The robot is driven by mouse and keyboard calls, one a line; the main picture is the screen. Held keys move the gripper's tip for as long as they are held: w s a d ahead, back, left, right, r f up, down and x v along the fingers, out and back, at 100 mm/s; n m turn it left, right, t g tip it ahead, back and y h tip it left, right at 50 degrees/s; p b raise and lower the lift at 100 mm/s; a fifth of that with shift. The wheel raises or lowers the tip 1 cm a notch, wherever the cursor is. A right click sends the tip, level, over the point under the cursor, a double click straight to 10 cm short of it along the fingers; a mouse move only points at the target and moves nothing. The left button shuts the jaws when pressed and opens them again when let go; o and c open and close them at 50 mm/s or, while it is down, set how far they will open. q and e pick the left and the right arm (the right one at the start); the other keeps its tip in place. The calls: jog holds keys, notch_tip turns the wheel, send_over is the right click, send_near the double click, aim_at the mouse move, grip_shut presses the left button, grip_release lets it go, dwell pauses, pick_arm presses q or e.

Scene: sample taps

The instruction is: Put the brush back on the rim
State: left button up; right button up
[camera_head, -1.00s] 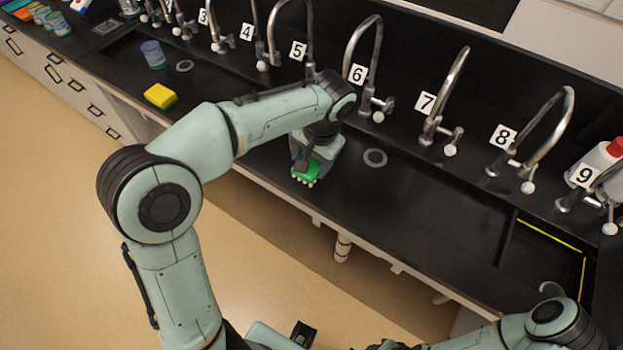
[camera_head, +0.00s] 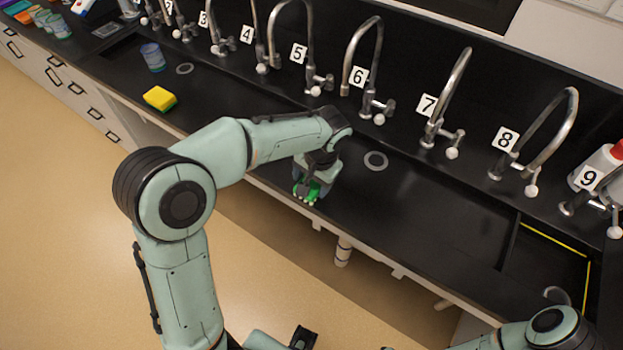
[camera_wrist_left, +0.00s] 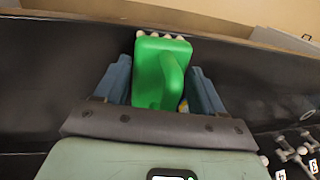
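The green brush (camera_head: 313,190) with pale bristles is between the fingers of my left gripper (camera_head: 307,190). They are at the front rim (camera_head: 400,262) of the black counter. In the left wrist view the brush (camera_wrist_left: 148,75) lies close between the two blue fingers of the left gripper (camera_wrist_left: 161,85), its handle facing the camera and its bristle tips showing at the far end. The fingers look shut on it. Whether the brush touches the rim is hard to tell.
Curved taps with number tags line the back. A yellow and green sponge (camera_head: 159,98) and a blue cup (camera_head: 153,56) are to the left. A round drain (camera_head: 375,160) is right of the gripper. A sink with a yellow edge (camera_head: 553,238) is at right.

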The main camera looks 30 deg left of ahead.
aim_at(319, 189)
pick_arm(q)
jog(key=shift+o, duration=1.3)
jog(key=shift+r, duration=0.25)
notch_tip(319, 189, up, 12)
jog(key=d+p, duration=0.2)
jog(key=shift+f, duration=0.2)
pick_arm(e)
jog(key=shift+w+r, duration=0.35)
jog(key=shift+r, duration=0.25)
jog(key=shift+w+r, duration=0.3)
jog(key=shift+r, duration=0.3)
pick_arm(q)
jog(key=shift+s+d, duration=0.1)
